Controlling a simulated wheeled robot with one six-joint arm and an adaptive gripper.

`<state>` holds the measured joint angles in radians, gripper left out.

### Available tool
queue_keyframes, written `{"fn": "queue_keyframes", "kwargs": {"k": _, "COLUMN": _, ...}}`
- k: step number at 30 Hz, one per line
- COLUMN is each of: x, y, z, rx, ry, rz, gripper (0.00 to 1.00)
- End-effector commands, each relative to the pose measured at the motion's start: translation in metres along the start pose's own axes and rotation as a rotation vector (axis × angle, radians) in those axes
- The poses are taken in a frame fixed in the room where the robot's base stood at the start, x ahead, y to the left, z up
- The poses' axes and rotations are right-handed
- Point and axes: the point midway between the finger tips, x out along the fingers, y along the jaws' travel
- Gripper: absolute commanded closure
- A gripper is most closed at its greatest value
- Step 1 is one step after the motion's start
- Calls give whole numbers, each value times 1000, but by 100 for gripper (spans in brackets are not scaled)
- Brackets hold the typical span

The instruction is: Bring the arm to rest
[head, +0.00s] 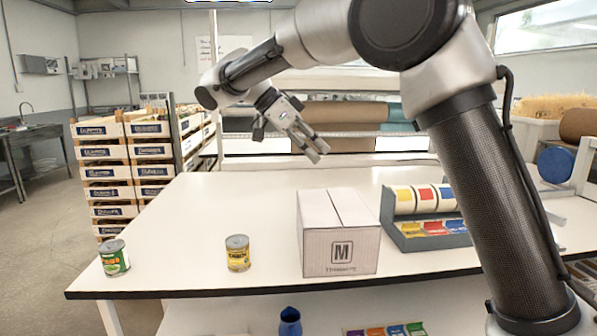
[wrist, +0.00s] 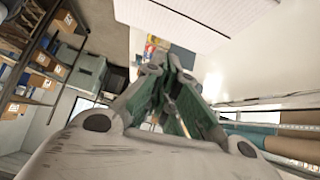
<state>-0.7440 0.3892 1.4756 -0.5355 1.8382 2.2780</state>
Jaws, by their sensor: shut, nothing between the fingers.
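My gripper (head: 315,152) hangs in the air above the back part of the white table (head: 215,207), tilted down to the right. Its fingers are together with nothing between them. In the wrist view the gripper (wrist: 172,62) shows from behind, its green-grey fingers meeting at the tips. My arm arches in from the right side of the head view. The gripper is behind and above a closed white box (head: 340,250) marked M and touches nothing that I can see.
A green can (head: 114,258) and a yellow can (head: 238,254) stand at the table's front left. A grey rack (head: 425,238) with coloured labels is right of the box. Stacked crates (head: 110,170) stand behind left. Brown and teal rolls (head: 345,113) lie behind the table. The table's back left is clear.

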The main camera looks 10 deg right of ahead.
Motion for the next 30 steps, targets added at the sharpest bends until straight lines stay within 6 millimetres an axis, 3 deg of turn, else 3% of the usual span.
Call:
{"fn": "queue_keyframes", "kwargs": {"k": 4, "x": 46, "y": 26, "z": -58, "rx": -237, "ry": -157, "rz": -6, "gripper": 100}}
{"fn": "queue_keyframes", "kwargs": {"k": 6, "x": 75, "y": 49, "z": -84, "rx": -391, "ry": -253, "rz": -44, "gripper": 100}}
{"fn": "queue_keyframes", "kwargs": {"k": 9, "x": 115, "y": 87, "z": -111, "rx": -601, "ry": -370, "rz": -144, "gripper": 100}}
{"fn": "queue_keyframes", "kwargs": {"k": 12, "x": 152, "y": 129, "z": -125, "rx": -786, "ry": -449, "rz": -288, "gripper": 100}}
{"fn": "queue_keyframes", "kwargs": {"k": 18, "x": 213, "y": 208, "z": -122, "rx": -1076, "ry": -443, "rz": -624, "gripper": 100}}
{"fn": "queue_keyframes", "kwargs": {"k": 21, "x": 234, "y": 234, "z": -113, "rx": -1170, "ry": -380, "rz": -752, "gripper": 100}}
{"fn": "queue_keyframes", "kwargs": {"k": 25, "x": 250, "y": 253, "z": -102, "rx": -1243, "ry": -303, "rz": -849, "gripper": 100}}
{"fn": "queue_keyframes", "kwargs": {"k": 30, "x": 255, "y": 258, "z": -98, "rx": -1272, "ry": -270, "rz": -880, "gripper": 100}}
